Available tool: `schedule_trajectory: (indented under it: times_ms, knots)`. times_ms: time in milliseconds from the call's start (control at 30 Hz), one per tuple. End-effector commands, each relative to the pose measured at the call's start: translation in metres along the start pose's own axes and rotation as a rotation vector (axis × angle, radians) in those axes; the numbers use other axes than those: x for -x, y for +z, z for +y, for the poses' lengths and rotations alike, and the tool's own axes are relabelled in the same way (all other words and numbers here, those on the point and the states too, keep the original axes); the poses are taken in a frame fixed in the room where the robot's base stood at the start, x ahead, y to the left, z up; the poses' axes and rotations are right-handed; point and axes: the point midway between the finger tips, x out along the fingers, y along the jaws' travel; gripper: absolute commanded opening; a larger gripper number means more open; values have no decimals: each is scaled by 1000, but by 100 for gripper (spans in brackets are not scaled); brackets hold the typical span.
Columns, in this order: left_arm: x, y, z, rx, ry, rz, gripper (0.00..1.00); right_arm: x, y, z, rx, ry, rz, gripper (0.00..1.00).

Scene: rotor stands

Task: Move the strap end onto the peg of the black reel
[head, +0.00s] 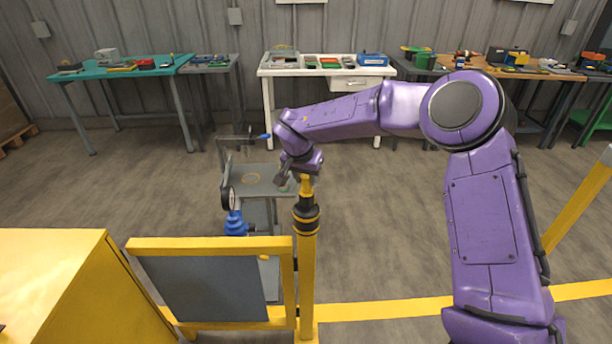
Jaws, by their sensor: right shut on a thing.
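A yellow post (307,270) stands in the near middle of the head view. A black reel (306,214) with yellow bands is on its upper part, and a short yellow peg shows above it. My right gripper (284,180) reaches in from the right, just left of the peg and slightly above the reel. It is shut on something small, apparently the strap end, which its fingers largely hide. I cannot tell whether the held thing touches the peg. My left gripper is not in view.
A grey cart (262,187) with a yellow ring mark stands behind the post. A blue item with a round gauge (235,222) is at its left. A yellow-framed grey panel (215,290) and yellow cabinet (60,285) are near left. Workbenches line the back wall; floor between is open.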

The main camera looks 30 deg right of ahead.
Motion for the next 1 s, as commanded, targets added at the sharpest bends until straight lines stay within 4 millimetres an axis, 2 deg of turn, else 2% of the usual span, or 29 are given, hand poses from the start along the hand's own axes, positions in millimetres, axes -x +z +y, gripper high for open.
schedule_trajectory:
  times_ms: [333,367,433,767,867,1000]
  knots:
    - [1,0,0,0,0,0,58,-4,2,0,-1,-1,0,0]
    - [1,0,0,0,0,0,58,-4,2,0,-1,-1,1,43]
    - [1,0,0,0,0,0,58,-4,2,0,-1,-1,1,66]
    - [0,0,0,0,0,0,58,-2,2,0,-1,-1,1,66]
    - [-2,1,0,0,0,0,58,13,2,-1,-1,-3,2,66]
    - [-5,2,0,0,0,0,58,47,2,-1,-2,-5,3,66]
